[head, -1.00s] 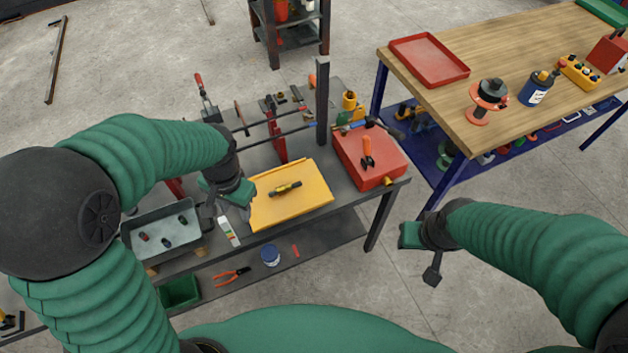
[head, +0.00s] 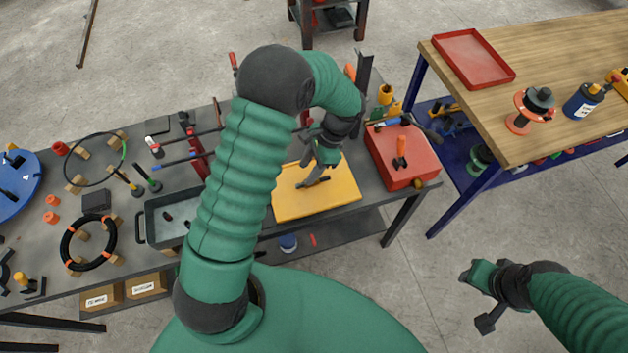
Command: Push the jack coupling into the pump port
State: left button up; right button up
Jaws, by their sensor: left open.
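My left gripper (head: 318,172) is open, its fingers pointing down over the yellow tray (head: 343,201) on the grey bench. A small dark piece, seemingly the jack coupling, lay on this tray earlier. Now the fingers cover that spot, and I cannot tell coupling from fingertip or whether they touch. A red box (head: 402,160), which looks like the pump, stands just right of the tray. A small brass-coloured fitting (head: 419,184), perhaps its port, sits at its front right corner. My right gripper (head: 480,297) hangs over the floor at lower right, apart from everything; its jaw opening is unclear.
A grey metal bin (head: 163,213) and a black cable coil (head: 88,243) are on the bench to the left. A dark upright post (head: 363,77) stands behind the tray. A wooden-topped table (head: 540,95) is at right.

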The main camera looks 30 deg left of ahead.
aim_at(302, 183)
pick_arm(q)
jog(key=x, duration=0.2)
jog(key=p+x, duration=0.1)
jog(key=x, duration=0.2)
jog(key=w+x, duration=0.1)
jog(key=x, duration=0.1)
jog(key=shift+d+f, duration=0.2)
jog(key=shift+f, duration=0.2)
jog(key=shift+a, duration=0.1)
grip_shut()
